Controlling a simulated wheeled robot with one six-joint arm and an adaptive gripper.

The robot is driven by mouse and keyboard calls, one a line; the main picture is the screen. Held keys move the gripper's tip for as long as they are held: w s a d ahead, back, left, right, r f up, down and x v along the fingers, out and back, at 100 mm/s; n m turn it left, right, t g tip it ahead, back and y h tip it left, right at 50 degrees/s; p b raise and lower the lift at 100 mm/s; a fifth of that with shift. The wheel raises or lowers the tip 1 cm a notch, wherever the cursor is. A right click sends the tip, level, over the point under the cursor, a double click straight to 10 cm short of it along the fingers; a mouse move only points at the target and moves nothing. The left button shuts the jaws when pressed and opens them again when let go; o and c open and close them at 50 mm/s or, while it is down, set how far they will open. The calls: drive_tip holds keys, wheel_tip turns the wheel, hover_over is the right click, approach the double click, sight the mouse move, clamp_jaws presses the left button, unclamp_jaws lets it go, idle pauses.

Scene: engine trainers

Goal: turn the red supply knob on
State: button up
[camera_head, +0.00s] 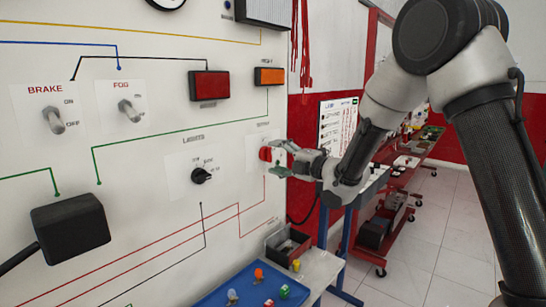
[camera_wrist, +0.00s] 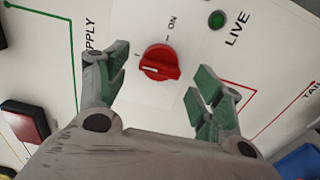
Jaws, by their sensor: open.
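The red supply knob (camera_wrist: 160,63) sits on the white panel, with a white pointer line on its face. The "ON" mark is printed beside it, and the pointer does not line up with that mark in the wrist view. My gripper (camera_wrist: 158,83) is open, with its green-padded fingers on either side of the knob and a gap to each. In the head view my gripper (camera_head: 284,163) is at the panel's right edge and partly covers the red knob (camera_head: 265,154). A green LIVE lamp (camera_wrist: 216,20) is next to the knob.
The black lights knob (camera_head: 201,176) is left of my gripper. Brake (camera_head: 54,120) and fog (camera_head: 128,110) toggle switches are further left. A red cart stands behind my arm.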

sight(268, 154)
drive_tip(key=x, duration=0.2)
drive_tip(key=shift+w+a, duration=0.2)
drive_tip(key=shift+a, duration=0.05)
drive_tip(key=c, duration=1)
